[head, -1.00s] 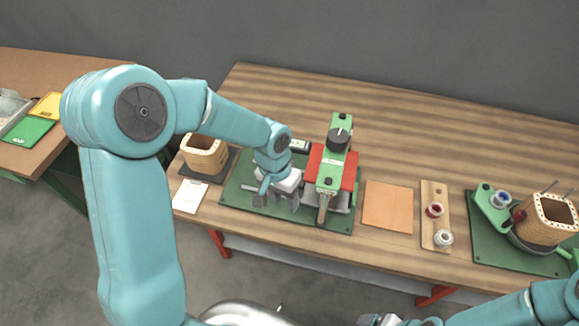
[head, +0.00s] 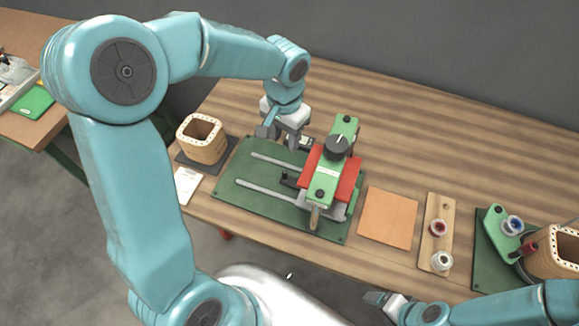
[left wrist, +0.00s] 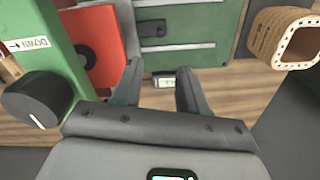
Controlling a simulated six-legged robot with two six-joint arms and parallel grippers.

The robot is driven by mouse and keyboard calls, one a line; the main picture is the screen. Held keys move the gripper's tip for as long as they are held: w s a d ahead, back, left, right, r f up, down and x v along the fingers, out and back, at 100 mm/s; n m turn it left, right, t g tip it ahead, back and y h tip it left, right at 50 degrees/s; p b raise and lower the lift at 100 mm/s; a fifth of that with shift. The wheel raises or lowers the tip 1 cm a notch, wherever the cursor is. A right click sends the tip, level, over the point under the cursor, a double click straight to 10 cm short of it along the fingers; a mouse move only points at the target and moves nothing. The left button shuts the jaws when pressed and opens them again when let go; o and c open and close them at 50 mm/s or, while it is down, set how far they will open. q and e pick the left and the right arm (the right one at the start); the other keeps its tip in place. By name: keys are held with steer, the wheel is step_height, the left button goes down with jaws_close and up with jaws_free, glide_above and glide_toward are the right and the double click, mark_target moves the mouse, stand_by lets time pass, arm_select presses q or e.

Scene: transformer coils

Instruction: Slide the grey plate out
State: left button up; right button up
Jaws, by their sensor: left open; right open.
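The press-like fixture has a green base board (head: 232,187) with two grey rails (head: 265,188). A green top bar (head: 325,180) with a black knob (head: 337,147) spans red blocks (head: 346,184) on its right part. Grey metal, which may be the grey plate (head: 337,209), shows low at the fixture's front right; most of it is hidden. My left gripper (head: 286,142) is open and empty behind the fixture's back edge. My right gripper (head: 378,303) is at the bottom, away from the fixture.
A tan coil (head: 204,140) on a dark mat stands left of the fixture, above a white card (head: 187,184). To the right lie an orange sheet (head: 388,218), a wooden strip with spools (head: 437,207) and another coil fixture (head: 500,255). The table behind is mostly clear.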

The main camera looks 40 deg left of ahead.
mark_target(285, 171)
arm_select(q)
step_height(285, 171, down, 16)
steer(key=shift+s+a+p, duration=0.15)
steer(key=shift+p, duration=0.5)
steer(key=shift+c, duration=0.2)
jaws_close()
